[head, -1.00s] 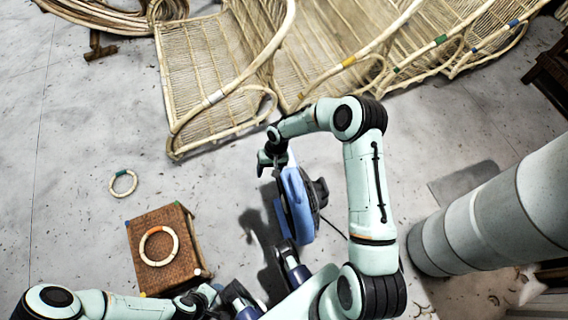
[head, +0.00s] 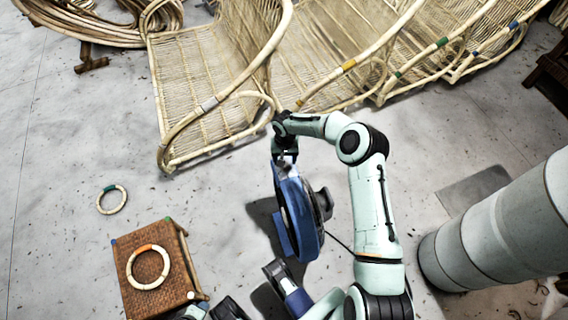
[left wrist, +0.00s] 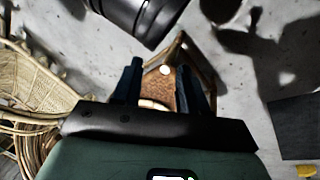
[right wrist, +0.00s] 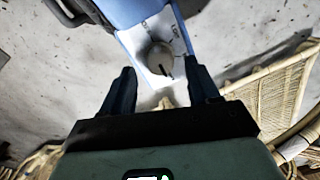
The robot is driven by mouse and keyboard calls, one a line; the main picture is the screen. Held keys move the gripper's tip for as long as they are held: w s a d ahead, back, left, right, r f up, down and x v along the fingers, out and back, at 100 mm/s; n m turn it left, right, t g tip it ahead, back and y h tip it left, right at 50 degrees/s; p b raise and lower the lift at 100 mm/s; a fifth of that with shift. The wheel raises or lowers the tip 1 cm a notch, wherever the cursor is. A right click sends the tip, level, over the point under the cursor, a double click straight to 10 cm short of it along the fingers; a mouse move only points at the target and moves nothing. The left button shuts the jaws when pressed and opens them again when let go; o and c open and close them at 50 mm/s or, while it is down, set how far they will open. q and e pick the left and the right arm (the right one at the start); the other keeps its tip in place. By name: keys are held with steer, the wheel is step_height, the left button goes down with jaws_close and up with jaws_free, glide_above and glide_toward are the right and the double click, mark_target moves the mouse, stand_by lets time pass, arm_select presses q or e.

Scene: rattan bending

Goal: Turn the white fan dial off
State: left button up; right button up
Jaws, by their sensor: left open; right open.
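The blue fan (head: 300,212) stands on the floor in front of me, its edge toward me in the head view.
A woven rattan stool (head: 150,275) with a rattan ring (head: 132,270) on it stands at the lower left. Another ring (head: 112,199) lies on the floor. Rattan chairs (head: 215,85) line the back. A grey column (head: 500,225) stands at the right.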

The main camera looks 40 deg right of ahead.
arm_select(q)
steer(key=shift+w+a+f, duration=0.3)
steer(key=shift+w+f, duration=0.05)
steer(key=shift+w, duration=0.25)
arm_select(e)
steer(key=shift+f, duration=1.6)
steer(key=c, duration=1)
steer(key=shift+c, duration=0.2)
